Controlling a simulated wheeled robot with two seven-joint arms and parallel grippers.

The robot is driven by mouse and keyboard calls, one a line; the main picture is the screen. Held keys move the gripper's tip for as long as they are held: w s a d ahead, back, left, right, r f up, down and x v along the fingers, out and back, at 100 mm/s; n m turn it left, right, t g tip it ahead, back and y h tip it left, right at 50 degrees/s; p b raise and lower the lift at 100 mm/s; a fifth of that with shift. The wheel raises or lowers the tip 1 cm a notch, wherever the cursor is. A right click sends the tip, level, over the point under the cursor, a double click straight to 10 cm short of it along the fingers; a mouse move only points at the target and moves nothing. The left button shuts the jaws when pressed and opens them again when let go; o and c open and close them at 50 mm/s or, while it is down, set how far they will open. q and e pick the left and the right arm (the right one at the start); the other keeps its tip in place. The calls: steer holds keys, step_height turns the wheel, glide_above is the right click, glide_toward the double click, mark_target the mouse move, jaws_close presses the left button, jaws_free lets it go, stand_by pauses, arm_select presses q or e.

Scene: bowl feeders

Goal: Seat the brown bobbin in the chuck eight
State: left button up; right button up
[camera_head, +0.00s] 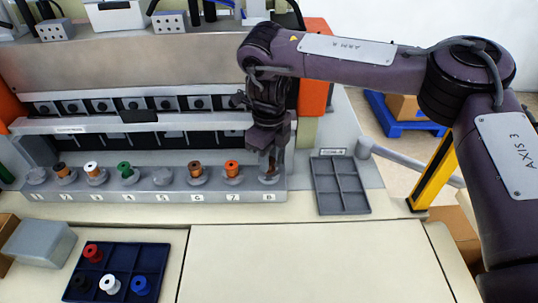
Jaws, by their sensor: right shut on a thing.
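The row of numbered chucks runs along the grey machine ledge, and chuck eight (268,180) is at its right end. My right gripper (271,168) points down directly over chuck eight, shut on a small brown piece that I take to be the brown bobbin. The jaws hide most of it, and I cannot tell whether it is fully down on the chuck. My left gripper is not in view.
Chuck seven beside it holds an orange bobbin (232,167); chuck six holds a brownish-orange bobbin (195,170). A navy tray (118,262) with several bobbins stands front left. An empty grey divided tray (340,187) lies to the right. The front tabletop is clear.

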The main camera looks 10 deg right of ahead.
steer(key=shift+f+b, duration=0.3)
steer(key=shift+f, duration=0.35)
steer(key=o, duration=0.7)
steer(key=shift+c, duration=0.2)
steer(key=shift+r, duration=0.15)
step_height(320, 180, up, 3)
steer(key=p, duration=0.3)
steer(key=shift+r, duration=0.15)
step_height(320, 180, up, 8)
steer(key=p, duration=0.8)
steer(key=shift+f, duration=0.2)
steer(key=shift+f, duration=0.1)
